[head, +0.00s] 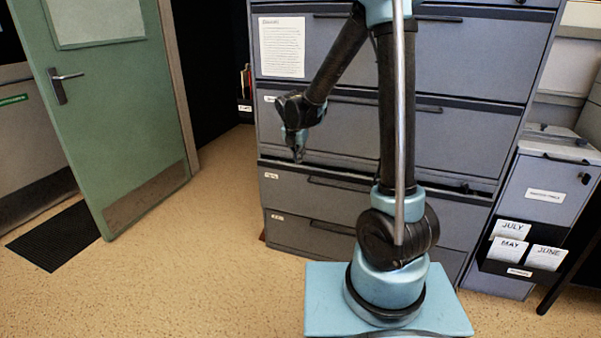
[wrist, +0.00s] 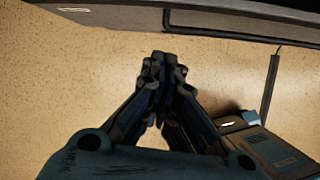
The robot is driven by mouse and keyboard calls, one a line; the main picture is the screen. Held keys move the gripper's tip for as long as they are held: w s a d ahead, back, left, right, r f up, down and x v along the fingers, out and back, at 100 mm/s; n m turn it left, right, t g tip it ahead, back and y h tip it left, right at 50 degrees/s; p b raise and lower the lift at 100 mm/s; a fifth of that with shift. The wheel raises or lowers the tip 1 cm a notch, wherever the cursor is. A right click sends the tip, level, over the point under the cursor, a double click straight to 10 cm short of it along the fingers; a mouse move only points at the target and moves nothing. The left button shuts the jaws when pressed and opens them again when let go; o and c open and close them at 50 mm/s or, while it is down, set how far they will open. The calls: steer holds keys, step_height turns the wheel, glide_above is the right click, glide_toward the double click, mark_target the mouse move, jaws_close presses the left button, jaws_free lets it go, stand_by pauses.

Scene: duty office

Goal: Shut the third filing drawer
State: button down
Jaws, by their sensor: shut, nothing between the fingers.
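The grey filing cabinet (head: 450,138) stands behind my arm in the head view. A lower drawer (head: 330,205), third down among the fronts in view, stands out a little, with a dark gap along its top edge. Its label and handle show left of my arm's column, which hides part of it. The cabinet's top is out of frame. My gripper (head: 297,153) points down in front of the cabinet's left part, near that drawer's top edge; I cannot tell if it touches. In the wrist view my gripper (wrist: 160,62) is shut and empty, with a drawer front (wrist: 120,15) beyond.
A green door (head: 115,110) stands open at the left, with a dark mat (head: 55,235) beside it. A smaller grey cabinet (head: 545,190) with month cards is at the right. It seems to show in the wrist view (wrist: 275,150). The floor at front left is clear.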

steer(key=shift+n, duration=0.9)
steer(key=shift+w+f, duration=1.45)
steer(key=shift+f, duration=0.4)
steer(key=shift+w+f, duration=1.4)
steer(key=shift+f, duration=0.4)
steer(key=shift+w+f, duration=1.45)
steer(key=shift+f, duration=0.4)
